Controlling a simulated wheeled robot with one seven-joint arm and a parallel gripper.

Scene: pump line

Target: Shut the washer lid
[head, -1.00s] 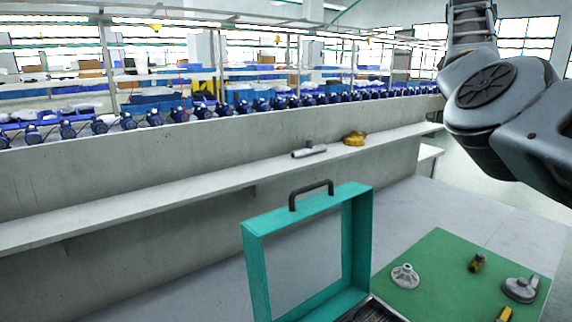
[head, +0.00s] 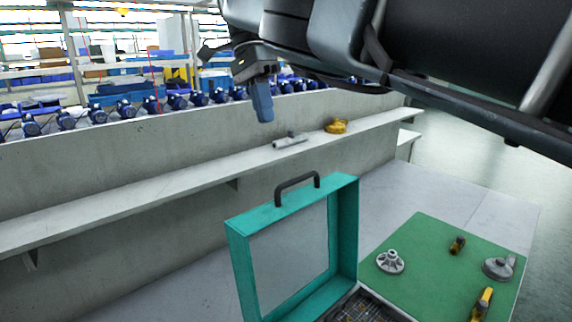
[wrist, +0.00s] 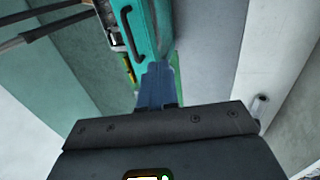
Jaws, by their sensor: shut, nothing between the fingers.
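The washer is a teal box with its lid (head: 347,225) standing upright and open, a pale panel inside its frame and a black handle (head: 297,185) on its top edge. The lower part (head: 362,306) with a dark grid shows at the bottom edge of the head view, partly cut off. My gripper (head: 262,102) is shut and empty, pointing down, above and beyond the lid. In the wrist view the shut blue fingers (wrist: 157,88) appear in front of the teal lid (wrist: 146,30), with its handle (wrist: 128,28) beside them; I cannot tell any contact.
A green mat (head: 432,245) right of the washer bears a white flanged part (head: 390,262), a grey part (head: 498,268) and yellow-black tools (head: 482,303). Behind runs a shelf (head: 200,180) with a grey cylinder (head: 290,140) and a yellow item (head: 336,126). Blue pumps line the wall top.

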